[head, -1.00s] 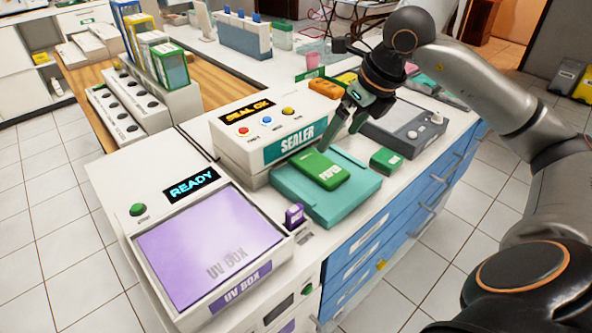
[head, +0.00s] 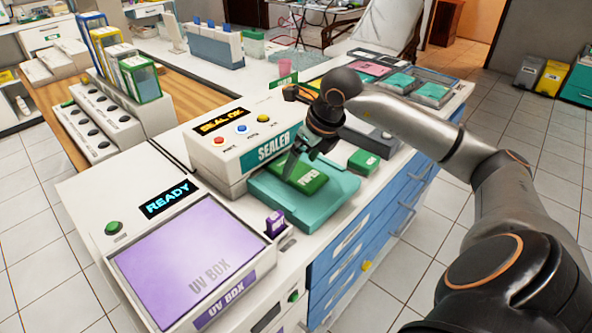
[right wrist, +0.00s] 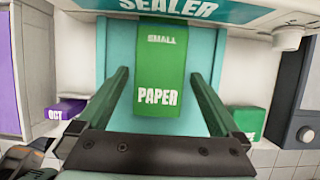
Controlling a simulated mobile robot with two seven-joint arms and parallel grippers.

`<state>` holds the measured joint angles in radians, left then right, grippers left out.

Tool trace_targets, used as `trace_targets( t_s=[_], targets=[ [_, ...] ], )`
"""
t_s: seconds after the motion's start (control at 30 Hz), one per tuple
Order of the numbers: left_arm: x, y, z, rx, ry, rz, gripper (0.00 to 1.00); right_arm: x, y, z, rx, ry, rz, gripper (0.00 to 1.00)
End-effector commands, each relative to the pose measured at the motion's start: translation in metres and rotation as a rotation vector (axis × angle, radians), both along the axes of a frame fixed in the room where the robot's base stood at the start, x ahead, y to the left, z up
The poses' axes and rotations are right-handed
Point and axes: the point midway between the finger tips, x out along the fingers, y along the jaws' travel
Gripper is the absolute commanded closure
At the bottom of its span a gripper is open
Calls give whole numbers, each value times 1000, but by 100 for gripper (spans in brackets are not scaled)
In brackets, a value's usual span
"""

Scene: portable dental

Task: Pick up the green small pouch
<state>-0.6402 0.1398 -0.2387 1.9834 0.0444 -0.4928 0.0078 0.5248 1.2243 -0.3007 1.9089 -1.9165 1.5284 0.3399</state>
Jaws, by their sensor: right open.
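The green small pouch (head: 305,178), marked "PAPER", lies flat on the teal tray (head: 330,207) in front of the sealer. In the right wrist view the pouch (right wrist: 160,75) reads "SMALL PAPER" and sits between my two fingers. My right gripper (head: 302,168) is open above the pouch, with one finger on each side of it and a gap to each edge. In the head view the gripper hides part of the pouch. My left gripper is not in view.
The sealer (head: 238,142), showing "SEAL OK", stands right behind the tray. A UV box (head: 190,250) with a purple lid is at the front left. A small purple block (head: 275,224) and a green box (head: 363,162) flank the tray.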

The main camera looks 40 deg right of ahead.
Motion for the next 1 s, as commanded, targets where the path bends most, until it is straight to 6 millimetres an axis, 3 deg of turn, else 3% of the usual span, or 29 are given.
trace_targets(
  t_s=[0.13, 0.4, 1.0],
  targets=[
    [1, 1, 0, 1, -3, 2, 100, 5, 0, -14, 0, 1, -1, 0],
    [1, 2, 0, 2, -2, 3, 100, 6, 0, -15, -1, 0, 0, 2],
    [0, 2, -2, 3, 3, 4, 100, 6, 0, -15, -1, 0, 0, 70]
  ],
)
